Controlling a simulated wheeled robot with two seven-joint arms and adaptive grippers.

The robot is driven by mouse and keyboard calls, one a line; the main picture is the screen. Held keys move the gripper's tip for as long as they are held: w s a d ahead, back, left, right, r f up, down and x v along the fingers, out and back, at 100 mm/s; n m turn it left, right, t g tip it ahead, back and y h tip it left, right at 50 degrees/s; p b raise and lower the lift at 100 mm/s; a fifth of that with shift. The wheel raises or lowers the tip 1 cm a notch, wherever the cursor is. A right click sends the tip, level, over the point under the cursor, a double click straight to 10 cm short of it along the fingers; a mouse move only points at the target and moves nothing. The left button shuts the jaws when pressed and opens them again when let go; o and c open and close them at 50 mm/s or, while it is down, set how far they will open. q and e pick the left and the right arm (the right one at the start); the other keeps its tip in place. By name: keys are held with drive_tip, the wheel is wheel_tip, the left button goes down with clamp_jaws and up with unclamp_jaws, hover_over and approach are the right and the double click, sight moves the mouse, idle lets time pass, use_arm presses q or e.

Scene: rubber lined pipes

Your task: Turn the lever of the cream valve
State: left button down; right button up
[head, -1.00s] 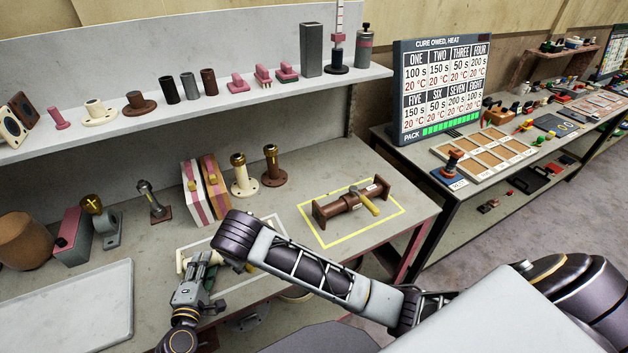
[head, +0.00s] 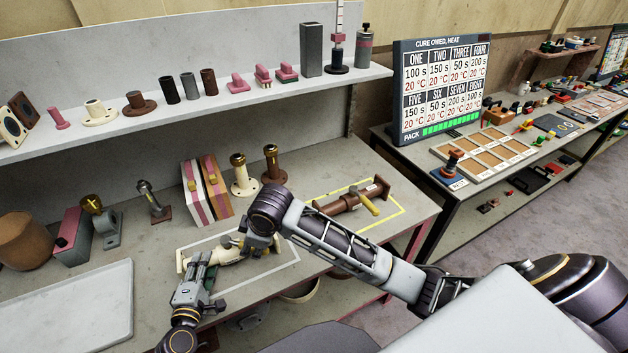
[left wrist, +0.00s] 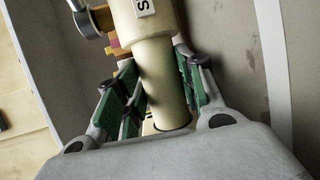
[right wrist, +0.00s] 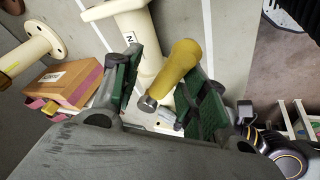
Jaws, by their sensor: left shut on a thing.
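The cream valve (head: 232,254) lies inside a white outlined rectangle on the bench. My left gripper (head: 207,262) is shut on the left part of its body; in the left wrist view the cream pipe (left wrist: 165,85) sits between the green pads. My right gripper (right wrist: 160,92) is open over the valve. In the right wrist view the yellow lever (right wrist: 180,65) lies between its green-padded fingers, close to the right one; contact cannot be told. In the head view my right wrist partly covers the valve.
A brown valve (head: 352,198) with a yellow lever lies in a yellow outline to the right. Cream (head: 242,178) and brown (head: 273,168) flanged pipes and a striped block (head: 206,190) stand behind. A pale tray (head: 80,310) lies at the left.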

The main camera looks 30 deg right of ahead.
drive_tip(key=shift+w+d+n+g+y, duration=0.35)
drive_tip(key=shift+w+n, duration=0.35)
drive_tip(key=shift+n, duration=0.25)
drive_tip(key=shift+w+d+n+g+y, duration=0.25)
drive_tip(key=shift+w+d+n+y, duration=0.15)
drive_tip(key=shift+w+n, duration=0.4)
drive_tip(key=shift+w+d+n+g+y, duration=0.1)
drive_tip(key=shift+w+n+g+y, duration=0.1)
drive_tip(key=shift+w+n, duration=0.35)
drive_tip(key=shift+w+d+n+g+y, duration=0.1)
drive_tip(key=shift+w+n+g, duration=0.1)
drive_tip(key=shift+n, duration=0.6)
drive_tip(key=v, duration=1.1)
drive_tip(key=w+d+f+m+t+h, duration=0.1)
drive_tip(key=w+d+m, duration=0.2)
drive_tip(key=d, duration=0.5)
drive_tip(key=w+d+f+m+t+h, duration=0.1)
drive_tip(key=w+d+f+m+h, duration=0.1)
drive_tip(key=d, duration=0.6)
drive_tip(key=shift+w+d+m+t, duration=0.15)
drive_tip(key=shift+w+m+t, duration=0.2)
drive_tip(key=shift+m, duration=0.45)
